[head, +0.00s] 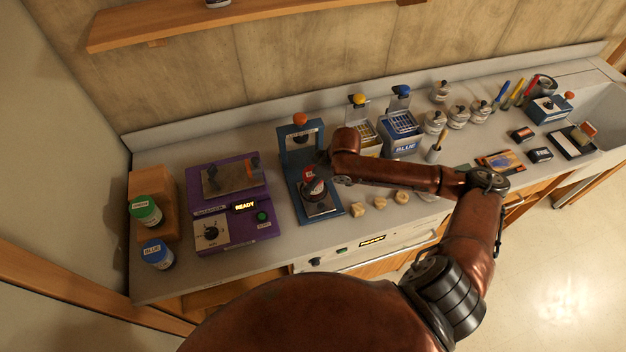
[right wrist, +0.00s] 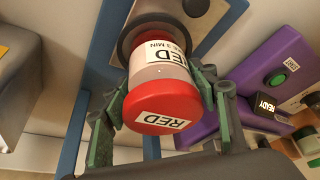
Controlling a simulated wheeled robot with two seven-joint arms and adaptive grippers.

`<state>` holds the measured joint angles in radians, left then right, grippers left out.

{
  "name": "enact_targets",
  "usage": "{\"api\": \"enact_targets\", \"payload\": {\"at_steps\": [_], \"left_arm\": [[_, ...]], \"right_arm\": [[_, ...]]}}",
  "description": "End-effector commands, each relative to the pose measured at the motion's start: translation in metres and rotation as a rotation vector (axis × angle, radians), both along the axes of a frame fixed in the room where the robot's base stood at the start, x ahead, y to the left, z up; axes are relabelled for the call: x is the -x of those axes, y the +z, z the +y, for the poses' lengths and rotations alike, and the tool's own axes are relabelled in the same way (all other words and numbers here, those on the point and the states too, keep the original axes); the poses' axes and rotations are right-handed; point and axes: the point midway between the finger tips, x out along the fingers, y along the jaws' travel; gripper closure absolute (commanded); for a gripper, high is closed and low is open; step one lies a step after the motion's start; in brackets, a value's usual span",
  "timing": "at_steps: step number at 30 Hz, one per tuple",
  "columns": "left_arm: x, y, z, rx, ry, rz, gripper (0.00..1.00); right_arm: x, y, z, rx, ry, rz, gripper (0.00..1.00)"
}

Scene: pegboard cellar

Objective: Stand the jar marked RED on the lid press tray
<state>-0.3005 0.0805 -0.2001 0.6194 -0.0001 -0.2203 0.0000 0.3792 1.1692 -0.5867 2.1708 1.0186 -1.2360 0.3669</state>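The jar marked RED (right wrist: 160,85) has a red lid and a white label, and both read RED in the right wrist view. It also shows small in the head view (head: 308,173), at the blue lid press (head: 289,158), above or on the press's metal tray (head: 322,209). My right gripper (right wrist: 162,92) has its green fingers against both sides of the jar, near the lid. A dark ring (right wrist: 122,50) shows around the jar's far end. I cannot tell whether the jar's base rests on the tray. My left gripper is not in view.
A purple machine (head: 222,235) with a READY display stands left of the press. A green-lidded jar (head: 146,211) and a blue-lidded jar (head: 157,254) are at the far left. Small wooden blocks (head: 380,203) lie right of the press. Boxes and several glass jars stand behind my right arm.

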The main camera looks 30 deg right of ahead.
Motion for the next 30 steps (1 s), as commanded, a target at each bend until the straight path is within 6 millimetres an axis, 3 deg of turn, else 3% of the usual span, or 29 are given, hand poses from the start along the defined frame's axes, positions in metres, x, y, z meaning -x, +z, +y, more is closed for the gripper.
{"api": "enact_targets", "payload": {"at_steps": [5,16,30], "left_arm": [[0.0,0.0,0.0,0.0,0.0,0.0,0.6],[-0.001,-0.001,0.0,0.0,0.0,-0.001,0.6],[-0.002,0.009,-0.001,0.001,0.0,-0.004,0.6]], "right_arm": [[0.0,0.0,0.0,0.0,0.0,0.0,0.32],[0.001,0.007,-0.001,0.0,0.001,-0.002,0.32],[0.03,0.089,-0.019,0.004,-0.001,-0.002,0.32]]}}
